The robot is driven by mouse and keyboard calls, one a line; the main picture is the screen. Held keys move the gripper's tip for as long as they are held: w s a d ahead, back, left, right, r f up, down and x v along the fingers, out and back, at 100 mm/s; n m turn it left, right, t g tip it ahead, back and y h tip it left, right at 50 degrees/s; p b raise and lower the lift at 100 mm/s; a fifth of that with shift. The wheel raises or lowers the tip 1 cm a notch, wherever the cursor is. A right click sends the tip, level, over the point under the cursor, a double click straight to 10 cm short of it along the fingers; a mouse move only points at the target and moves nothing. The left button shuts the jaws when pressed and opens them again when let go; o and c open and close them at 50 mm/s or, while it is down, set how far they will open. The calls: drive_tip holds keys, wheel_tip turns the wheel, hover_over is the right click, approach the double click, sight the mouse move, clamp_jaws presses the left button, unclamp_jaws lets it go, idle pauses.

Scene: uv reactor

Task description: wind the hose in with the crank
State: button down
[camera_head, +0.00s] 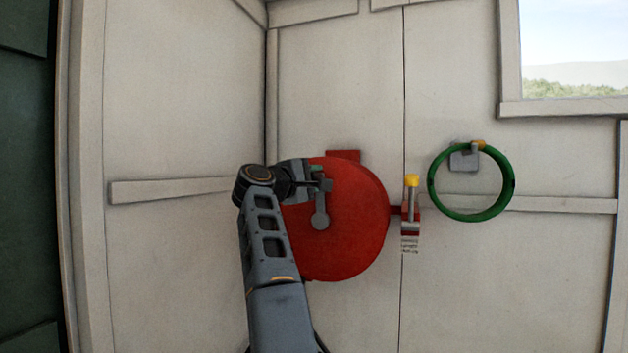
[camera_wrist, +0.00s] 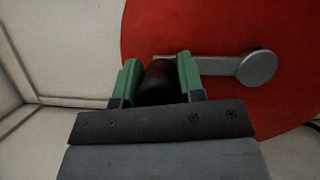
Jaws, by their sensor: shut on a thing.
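A red round hose reel (camera_head: 352,235) is mounted on the pale wall, in the middle of the head view. Its grey crank arm (camera_head: 321,213) runs up from the hub on the reel's face. In the wrist view the crank (camera_wrist: 258,69) reaches from the round hub to a dark handle (camera_wrist: 158,80). My gripper (camera_head: 318,183) is at the crank's upper end, in front of the reel's upper left part. Its green-padded jaws (camera_wrist: 160,78) are shut on the dark handle, one on each side. My gripper and arm hide the reel's left edge. No hose is clearly visible on the reel.
A yellow-topped lever (camera_head: 411,195) on a red fitting stands just right of the reel, with a small label below. A green ring-shaped coil (camera_head: 432,190) hangs on a grey wall bracket further right. A window (camera_head: 572,50) is at upper right.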

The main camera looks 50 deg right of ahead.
drive_tip(key=shift+s, duration=0.15)
drive_tip(key=c, duration=1.1)
unclamp_jaws()
drive_tip(key=shift+o, duration=0.7)
drive_tip(key=shift+s+d, duration=0.15)
drive_tip(key=shift+s, duration=0.05)
drive_tip(key=shift+o, duration=1.1)
drive_tip(key=shift+w, duration=0.15)
drive_tip(key=shift+a+f+b, duration=0.15)
drive_tip(key=shift+a+b, duration=0.15)
drive_tip(key=shift+a, duration=0.2)
drive_tip(key=a+b, duration=0.3)
drive_tip(key=a, duration=1)
drive_tip(key=shift+f+b, duration=0.35)
